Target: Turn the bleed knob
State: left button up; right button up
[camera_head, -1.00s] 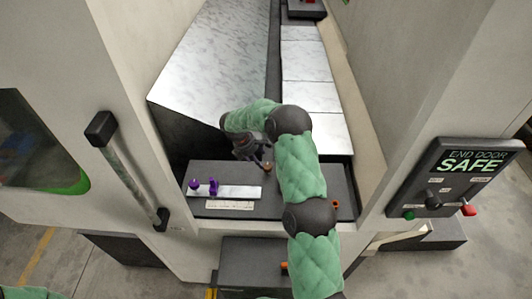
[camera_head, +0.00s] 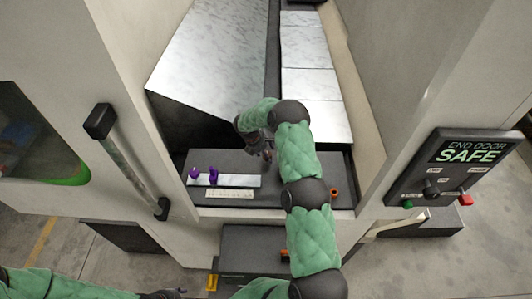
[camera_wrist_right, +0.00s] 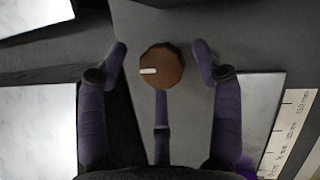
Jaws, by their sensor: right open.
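A round brown knob (camera_wrist_right: 168,72) with a short white mark, apparently the bleed knob, shows in the right wrist view on a grey panel. The mark points left. My right gripper (camera_wrist_right: 160,52) is open, with one fingertip on each side of the knob and a visible gap on both sides. In the head view my right gripper (camera_head: 266,154) is over the dark shelf, and the knob cannot be made out clearly there. My left arm comes in low at the left; its gripper (camera_head: 168,294) is at the bottom edge, its jaws unclear.
A pale plate (camera_head: 238,181) with purple fittings (camera_head: 213,174) and a labelled strip (camera_head: 230,193) lie left of my right gripper. An orange ring (camera_head: 334,192) is on the right. Cabinet walls flank the opening. A door panel (camera_head: 455,170) reads SAFE.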

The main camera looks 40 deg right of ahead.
jog(key=shift+f, duration=0.2)
jog(key=shift+c, duration=0.3)
jog(key=c, duration=1)
